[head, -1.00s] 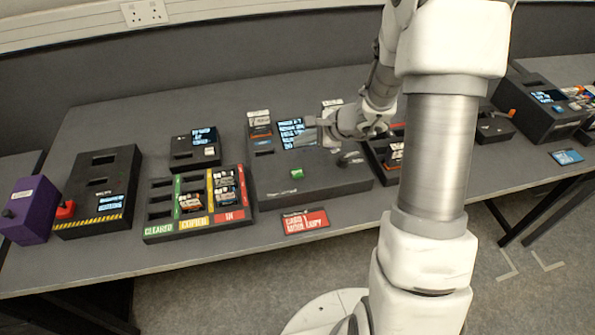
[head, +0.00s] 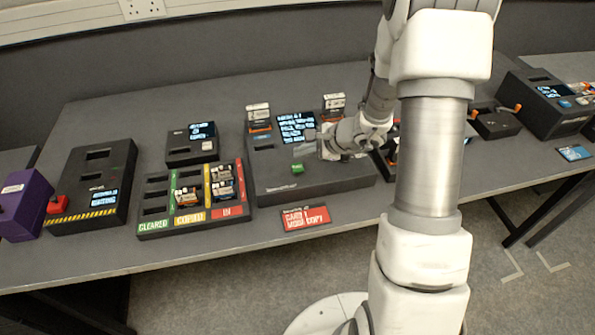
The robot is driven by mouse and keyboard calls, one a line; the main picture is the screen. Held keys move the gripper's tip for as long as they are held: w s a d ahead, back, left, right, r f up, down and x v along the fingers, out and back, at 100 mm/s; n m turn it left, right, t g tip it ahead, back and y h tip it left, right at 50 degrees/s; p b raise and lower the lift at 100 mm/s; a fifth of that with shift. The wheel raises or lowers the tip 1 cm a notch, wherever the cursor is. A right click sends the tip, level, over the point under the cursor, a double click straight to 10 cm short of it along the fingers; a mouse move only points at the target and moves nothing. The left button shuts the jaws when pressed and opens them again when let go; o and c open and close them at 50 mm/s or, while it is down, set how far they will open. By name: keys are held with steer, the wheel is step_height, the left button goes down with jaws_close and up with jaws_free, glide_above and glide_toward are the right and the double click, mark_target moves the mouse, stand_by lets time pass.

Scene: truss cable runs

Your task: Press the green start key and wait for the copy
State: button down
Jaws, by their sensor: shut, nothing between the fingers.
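The green start key (head: 297,168) sits on the sloping front of the dark copy machine (head: 262,184) in the middle of the table. The machine's screen (head: 295,128) is lit with text too small to read. A card stands upright at the machine's back left (head: 258,115) and another card at its back right (head: 334,103). My gripper (head: 318,148) is shut and empty, just right of and above the green key. A gap shows between them in the picture, and the key is not covered. The exact height of the fingertips is hard to tell.
A card rack (head: 153,209) marked cleared, copied and in stands left, holding several cards. A red sign (head: 305,218) lies in front. A dark device with a red lever (head: 92,190), a purple box (head: 22,205) and a small screen unit (head: 192,145) stand left. More devices (head: 545,103) stand right.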

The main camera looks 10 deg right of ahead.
mark_target(294, 164)
steer(key=shift+f+b, duration=0.85)
steer(key=shift+f, duration=0.25)
steer(key=shift+f, duration=0.15)
stand_by(1.2)
steer(key=shift+f+b, duration=0.3)
steer(key=shift+b, duration=0.45)
steer(key=shift+f+b, duration=0.5)
steer(key=shift+b, duration=0.15)
stand_by(0.4)
steer(key=shift+r, duration=0.1)
steer(key=shift+r+p, duration=0.55)
steer(key=shift+r, duration=0.3)
steer(key=shift+r+p, duration=1.65)
steer(key=shift+r, duration=0.85)
